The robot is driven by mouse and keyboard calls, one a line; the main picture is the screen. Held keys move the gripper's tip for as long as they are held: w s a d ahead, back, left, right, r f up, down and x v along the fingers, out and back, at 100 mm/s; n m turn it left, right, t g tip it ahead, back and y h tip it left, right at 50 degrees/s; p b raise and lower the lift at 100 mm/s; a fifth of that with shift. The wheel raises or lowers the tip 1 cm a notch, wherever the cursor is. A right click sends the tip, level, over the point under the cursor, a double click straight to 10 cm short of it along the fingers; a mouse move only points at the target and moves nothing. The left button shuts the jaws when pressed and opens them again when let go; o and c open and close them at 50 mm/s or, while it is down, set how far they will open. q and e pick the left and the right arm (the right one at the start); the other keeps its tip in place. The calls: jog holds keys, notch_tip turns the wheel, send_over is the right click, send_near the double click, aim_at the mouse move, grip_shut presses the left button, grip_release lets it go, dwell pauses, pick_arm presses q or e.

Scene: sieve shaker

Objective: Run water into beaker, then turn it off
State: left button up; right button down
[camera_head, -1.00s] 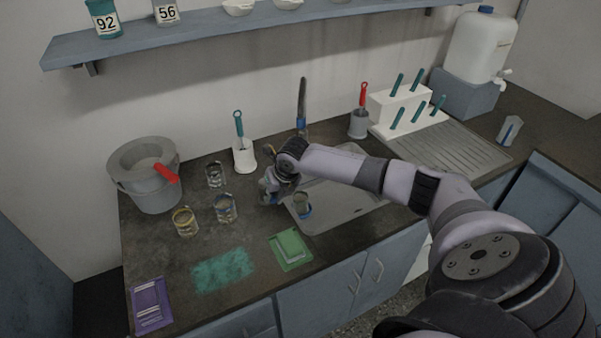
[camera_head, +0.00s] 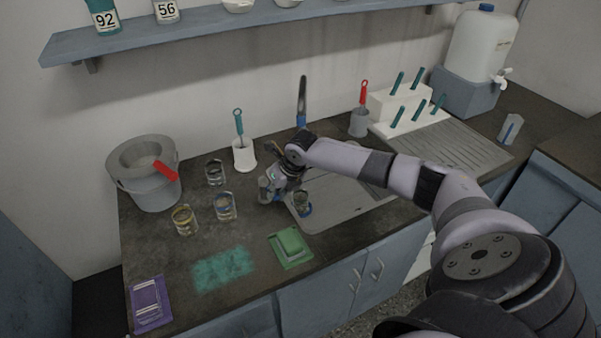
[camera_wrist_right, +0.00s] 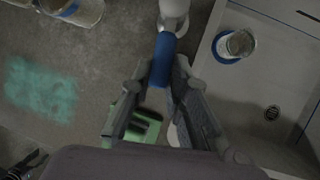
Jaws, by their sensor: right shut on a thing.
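My right gripper (camera_head: 268,190) is at the left edge of the sink (camera_head: 345,205). In the right wrist view my right gripper (camera_wrist_right: 163,75) is shut on a blue handle (camera_wrist_right: 162,55), joined to a pale round fitting (camera_wrist_right: 173,8). A glass beaker (camera_head: 302,202) stands in the sink on a blue ring; it also shows in the right wrist view (camera_wrist_right: 236,44). The tap (camera_head: 301,98), with a dark spout and blue base, rises behind my wrist, which hides its lower part. I cannot make out a water stream or the water level. My left gripper is not in view.
Several glass beakers (camera_head: 225,206) stand left of the gripper. A white holder (camera_head: 243,156) with a teal brush stands behind. A grey bucket (camera_head: 148,185) is at the far left. A green tray (camera_head: 291,257) lies in front. The drainboard (camera_head: 455,147) is clear.

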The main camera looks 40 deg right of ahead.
jog(key=shift+d+f+n+b, duration=0.1)
jog(key=shift+d+n+b, duration=0.3)
jog(key=shift+n+b, duration=0.15)
jog(key=shift+d+y, duration=0.1)
jog(key=shift+y, duration=0.2)
jog(key=shift+r+n, duration=0.2)
jog(key=shift+n, duration=0.05)
